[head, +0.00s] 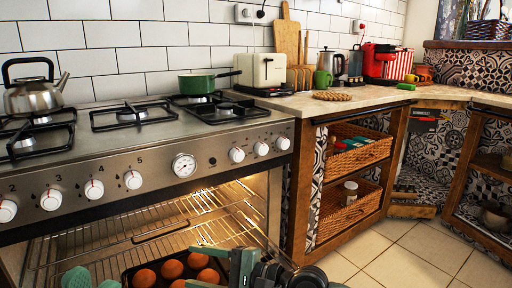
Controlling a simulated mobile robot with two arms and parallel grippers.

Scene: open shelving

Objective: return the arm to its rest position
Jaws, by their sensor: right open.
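My right arm (292,274) comes in at the bottom middle, in front of the open oven. Its green-tipped gripper (199,267) points left, with its fingers apart, over or in front of a dark tray (128,274) of round brown rolls (172,269). I cannot tell whether it touches any of them.
The oven is open, with a wire rack (150,235) inside. A kettle (34,96) and a green pot (197,84) stand on the stove. A wooden cabinet with wicker baskets (347,208) stands to the right. The tiled floor (405,250) at the right is clear.

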